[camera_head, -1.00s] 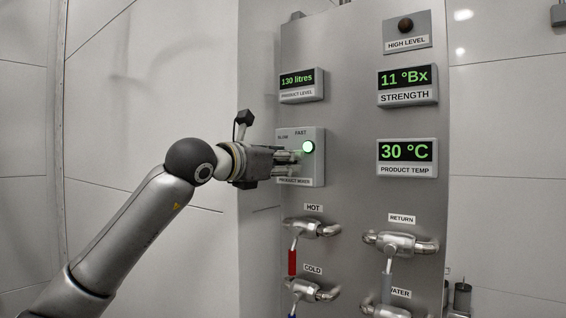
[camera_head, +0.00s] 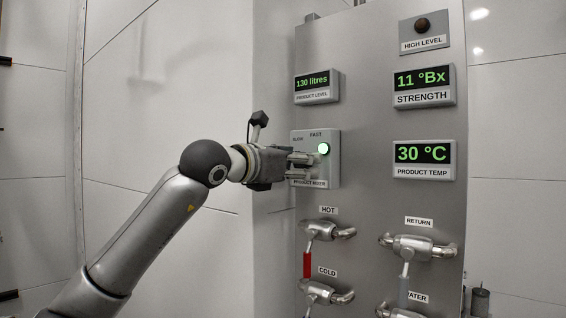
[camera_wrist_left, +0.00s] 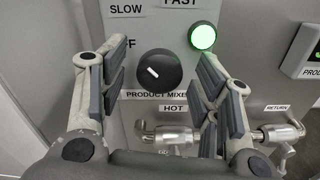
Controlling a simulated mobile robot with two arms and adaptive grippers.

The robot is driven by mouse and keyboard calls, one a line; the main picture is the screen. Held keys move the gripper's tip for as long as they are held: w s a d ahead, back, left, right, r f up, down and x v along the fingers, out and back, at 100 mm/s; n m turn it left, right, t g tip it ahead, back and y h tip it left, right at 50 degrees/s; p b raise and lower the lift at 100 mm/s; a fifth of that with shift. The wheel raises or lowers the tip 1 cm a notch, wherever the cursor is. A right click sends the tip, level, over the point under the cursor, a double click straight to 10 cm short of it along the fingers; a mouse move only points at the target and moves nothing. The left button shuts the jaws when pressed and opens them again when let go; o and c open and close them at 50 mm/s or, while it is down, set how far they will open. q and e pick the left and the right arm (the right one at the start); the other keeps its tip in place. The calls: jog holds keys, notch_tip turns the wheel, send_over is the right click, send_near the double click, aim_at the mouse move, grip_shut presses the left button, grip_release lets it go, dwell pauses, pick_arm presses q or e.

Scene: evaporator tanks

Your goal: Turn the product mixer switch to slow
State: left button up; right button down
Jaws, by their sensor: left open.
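The product mixer switch (camera_wrist_left: 162,78) is a round black knob with a white pointer mark, seen between my fingers in the left wrist view. The mark slants to the upper left, towards the OFF and SLOW side. Its grey box (camera_head: 330,168) is on the steel panel in the head view, where my gripper hides the knob. A green lamp (camera_wrist_left: 202,36) glows at the knob's upper right. My left gripper (camera_head: 308,166) is open in front of the box, one finger on each side of the knob in the wrist view. I cannot tell whether the fingers touch it.
Above the box is the product level display (camera_head: 317,84). The strength (camera_head: 424,84) and temperature (camera_head: 424,154) displays are to the right. The HOT valve (camera_head: 328,232) and RETURN valve (camera_head: 418,246) stick out below. The white wall left of the panel is clear.

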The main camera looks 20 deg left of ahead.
pick_arm(q)
jog(key=v, duration=1.1)
jog(key=shift+s+a, duration=0.15)
jog(key=shift+s, duration=0.2)
